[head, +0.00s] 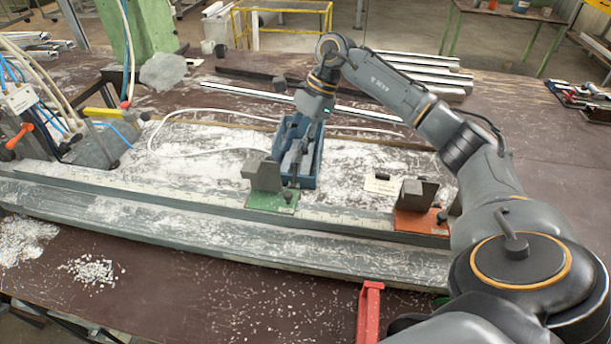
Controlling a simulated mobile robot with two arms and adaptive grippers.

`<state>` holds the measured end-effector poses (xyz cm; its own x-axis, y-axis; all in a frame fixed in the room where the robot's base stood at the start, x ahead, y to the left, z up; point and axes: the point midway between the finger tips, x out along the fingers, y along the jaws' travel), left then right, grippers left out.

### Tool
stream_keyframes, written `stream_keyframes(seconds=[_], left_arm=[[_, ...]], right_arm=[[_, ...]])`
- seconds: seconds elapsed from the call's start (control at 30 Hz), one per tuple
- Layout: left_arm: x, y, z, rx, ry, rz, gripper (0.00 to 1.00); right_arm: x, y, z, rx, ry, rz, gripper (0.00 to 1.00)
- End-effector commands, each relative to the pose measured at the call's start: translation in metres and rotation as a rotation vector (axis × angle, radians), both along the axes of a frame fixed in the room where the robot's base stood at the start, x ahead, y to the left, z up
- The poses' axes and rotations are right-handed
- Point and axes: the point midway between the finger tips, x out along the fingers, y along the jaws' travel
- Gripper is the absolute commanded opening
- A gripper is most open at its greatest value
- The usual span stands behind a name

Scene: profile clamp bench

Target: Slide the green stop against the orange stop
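The green stop (272,200), a green base plate with a grey block on it, sits on the long grey rail (130,208) left of the orange stop. The orange stop (421,220) has an orange base with a grey block and sits near my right arm. A clear stretch of rail separates the two stops. My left gripper is out of view.
A small white label (382,184) is near the orange stop. A clamp with hoses (95,145) stands at the left, and a red clamp (369,312) at the front edge. White chips litter the bench.

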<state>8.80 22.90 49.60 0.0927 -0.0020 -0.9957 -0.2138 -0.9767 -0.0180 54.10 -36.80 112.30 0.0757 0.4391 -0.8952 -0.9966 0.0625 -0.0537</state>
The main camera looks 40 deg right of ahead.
Motion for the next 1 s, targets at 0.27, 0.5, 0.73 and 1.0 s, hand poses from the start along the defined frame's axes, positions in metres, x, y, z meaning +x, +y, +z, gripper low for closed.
stream_keyframes(seconds=[0.27,0.5,0.73,1.0], left_arm=[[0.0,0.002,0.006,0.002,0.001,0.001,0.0],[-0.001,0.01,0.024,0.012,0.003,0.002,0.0],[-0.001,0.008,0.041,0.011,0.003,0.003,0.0],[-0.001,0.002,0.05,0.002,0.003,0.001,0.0]], right_arm=[[-0.014,-0.023,-0.001,-0.058,0.066,-0.018,0.32],[-0.014,-0.004,-0.041,-0.056,0.067,-0.016,0.32],[-0.012,0.015,-0.084,-0.054,0.065,-0.017,0.32],[-0.01,0.026,-0.114,-0.055,0.06,-0.018,0.32]])
